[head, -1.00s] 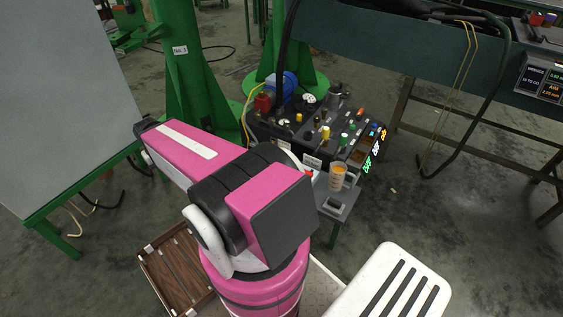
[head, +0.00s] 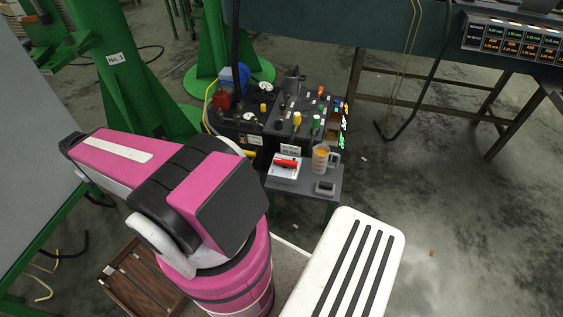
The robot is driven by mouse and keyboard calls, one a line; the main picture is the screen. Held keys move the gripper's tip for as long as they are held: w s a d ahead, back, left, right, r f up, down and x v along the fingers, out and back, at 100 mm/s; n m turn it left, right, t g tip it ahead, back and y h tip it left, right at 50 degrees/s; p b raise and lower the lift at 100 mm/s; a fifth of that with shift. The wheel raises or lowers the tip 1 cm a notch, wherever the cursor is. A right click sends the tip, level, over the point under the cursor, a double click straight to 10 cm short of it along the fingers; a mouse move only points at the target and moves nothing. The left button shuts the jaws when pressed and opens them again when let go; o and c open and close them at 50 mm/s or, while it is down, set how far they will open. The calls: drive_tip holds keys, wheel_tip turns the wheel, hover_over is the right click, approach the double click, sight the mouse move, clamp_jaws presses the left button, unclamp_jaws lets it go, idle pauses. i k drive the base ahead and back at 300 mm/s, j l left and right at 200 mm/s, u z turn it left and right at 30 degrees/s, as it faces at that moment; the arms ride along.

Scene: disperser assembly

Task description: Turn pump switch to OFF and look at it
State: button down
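A white box with a red switch handle (head: 287,162) sits at the left of a small grey side table (head: 314,196) in the head view. I take it for the pump switch. The red handle lies roughly crosswise in the picture. Its marking is too small to read, so I cannot tell whether it is ON or OFF. My pink, black and white arm stands to the left of the switch, and the switch shows clear of it. My gripper does not show in this view.
Behind stands a dark console (head: 270,125) with several coloured knobs and lit readouts. A green post (head: 133,85) stands at left. The floor at right is open.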

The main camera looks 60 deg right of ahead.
sight(285, 163)
drive_tip(key=j+z, duration=0.15)
drive_tip(key=z, duration=0.2)
drive_tip(key=i+j+z, duration=0.1)
drive_tip(key=z, duration=0.2)
drive_tip(key=k+z, duration=0.15)
drive_tip(key=z, duration=0.25)
drive_tip(key=k+z, duration=0.15)
drive_tip(key=z, duration=0.3)
drive_tip(key=k+l+z, duration=0.1)
drive_tip(key=z, duration=0.3)
drive_tip(key=k+l+z, duration=0.1)
drive_tip(key=z, duration=0.35)
drive_tip(key=k+l+z, duration=0.1)
drive_tip(key=l+z, duration=0.15)
drive_tip(key=z, duration=0.15)
drive_tip(key=i+j+u, duration=0.3)
drive_tip(key=k, duration=0.3)
